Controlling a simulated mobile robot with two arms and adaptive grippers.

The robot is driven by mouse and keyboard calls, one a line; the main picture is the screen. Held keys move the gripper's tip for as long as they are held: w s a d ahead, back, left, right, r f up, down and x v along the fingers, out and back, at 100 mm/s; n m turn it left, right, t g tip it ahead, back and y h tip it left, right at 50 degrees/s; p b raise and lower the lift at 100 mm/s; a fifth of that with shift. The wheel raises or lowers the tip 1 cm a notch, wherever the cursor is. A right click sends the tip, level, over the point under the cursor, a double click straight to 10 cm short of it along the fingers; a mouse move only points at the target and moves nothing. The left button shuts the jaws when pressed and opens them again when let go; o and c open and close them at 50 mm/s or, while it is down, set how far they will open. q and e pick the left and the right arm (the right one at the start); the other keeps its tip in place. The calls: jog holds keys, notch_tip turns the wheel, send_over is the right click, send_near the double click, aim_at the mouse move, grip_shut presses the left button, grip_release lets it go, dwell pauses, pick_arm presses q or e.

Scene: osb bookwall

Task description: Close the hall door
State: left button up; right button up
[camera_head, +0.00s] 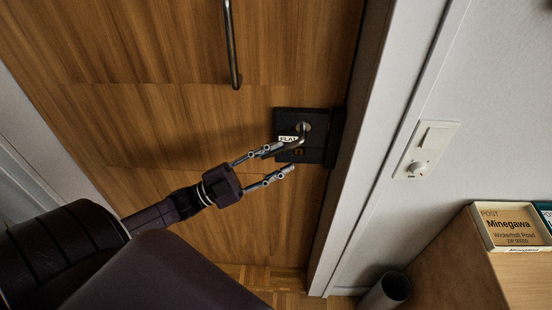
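The hall door (150,120) is a brown wood panel that fills the left and middle of the view. A black lock plate (316,153) sits near its right edge, with a metal lever handle (300,138) and a small "FLAT" label. A long metal bar handle (232,45) is higher on the door. The door's right edge lies close to the frame (375,150); I cannot tell whether it is fully shut. My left gripper (282,160) is open, its fingers apart, with the upper fingertip at the lever. Contact is unclear. My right gripper is not in view.
A white wall switch plate (427,150) with a knob is right of the frame. A wooden cabinet (455,265) at the lower right carries a "POST Minegawa" box (508,226). A grey cylindrical bin (386,291) stands beside it. A strip of parquet floor (268,278) shows below the door.

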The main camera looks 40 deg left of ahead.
pick_arm(q)
jog(key=v, duration=1.2)
jog(key=shift+f, duration=0.15)
jog(key=s+a+f+n+g+y, duration=0.15)
jog(key=f+n+y, duration=0.45)
jog(key=f, duration=1.1)
jog(key=s+a+f+n+g+y, duration=0.1)
jog(key=a+f+n+g+y, duration=0.35)
jog(key=f, duration=1.15)
jog(key=s+d+f+n+g+y, duration=0.1)
jog(key=s+d+f+n+y, duration=0.35)
jog(key=f, duration=0.55)
jog(key=s+d+f+g, duration=0.4)
jog(key=s+d+f, duration=0.3)
jog(key=s, duration=0.4)
jog(key=s+d+f+g+h, duration=0.1)
jog(key=s+d+f+g, duration=0.4)
jog(key=s, duration=0.6)
jog(key=shift+d+f, duration=0.95)
jog(key=shift+d, duration=0.15)
